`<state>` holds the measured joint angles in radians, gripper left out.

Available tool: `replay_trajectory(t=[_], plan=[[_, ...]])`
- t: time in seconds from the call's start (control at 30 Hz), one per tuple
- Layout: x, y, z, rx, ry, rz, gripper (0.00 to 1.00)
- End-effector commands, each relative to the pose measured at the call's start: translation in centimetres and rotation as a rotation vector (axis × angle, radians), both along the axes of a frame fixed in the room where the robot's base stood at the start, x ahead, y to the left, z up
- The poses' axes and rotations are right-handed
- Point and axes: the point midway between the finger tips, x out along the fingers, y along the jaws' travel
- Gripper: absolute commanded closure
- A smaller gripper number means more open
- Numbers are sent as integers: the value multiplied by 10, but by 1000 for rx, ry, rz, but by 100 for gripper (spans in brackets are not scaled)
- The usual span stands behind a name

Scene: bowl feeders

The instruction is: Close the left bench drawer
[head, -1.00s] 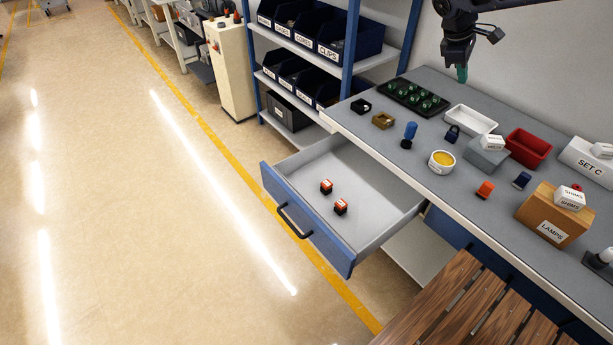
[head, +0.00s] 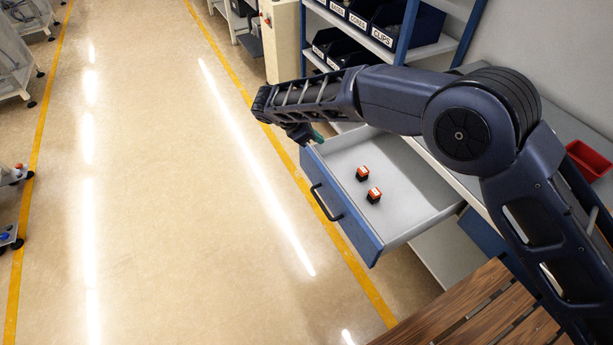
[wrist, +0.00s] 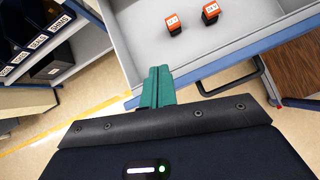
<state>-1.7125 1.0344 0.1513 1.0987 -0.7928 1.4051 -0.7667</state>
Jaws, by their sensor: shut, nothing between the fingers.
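The left bench drawer (head: 343,218) is pulled open, with a blue front, a black bar handle (head: 325,202) and a pale grey tray. Two orange-and-black blocks lie inside it, one (head: 362,173) farther back and one (head: 374,195) nearer. My gripper (head: 317,136) is at the far end of the drawer front. In the wrist view its green fingers (wrist: 157,85) are shut and empty, close to the drawer front's top edge (wrist: 205,71). I cannot tell whether they touch it. The handle (wrist: 230,82) shows to their right.
My arm covers much of the bench top. A red tray (head: 588,160) is on the bench at right. A slatted wooden surface (head: 470,318) stands near the drawer's front right. Shelves with labelled bins (head: 375,20) stand behind. The floor left of the drawer is clear.

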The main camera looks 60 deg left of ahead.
Motion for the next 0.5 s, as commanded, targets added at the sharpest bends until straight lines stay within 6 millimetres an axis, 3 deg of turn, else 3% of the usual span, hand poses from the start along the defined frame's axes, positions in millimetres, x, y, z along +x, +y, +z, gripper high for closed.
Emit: replay_trajectory(t=[0.03,0.2,0.33,0.5], plan=[[-31,2,-20,-19,-11,44,100],[-103,1,-66,-65,-47,159,100],[-136,-2,-87,-87,-64,212,100],[-146,-4,-97,-95,-73,233,100]])
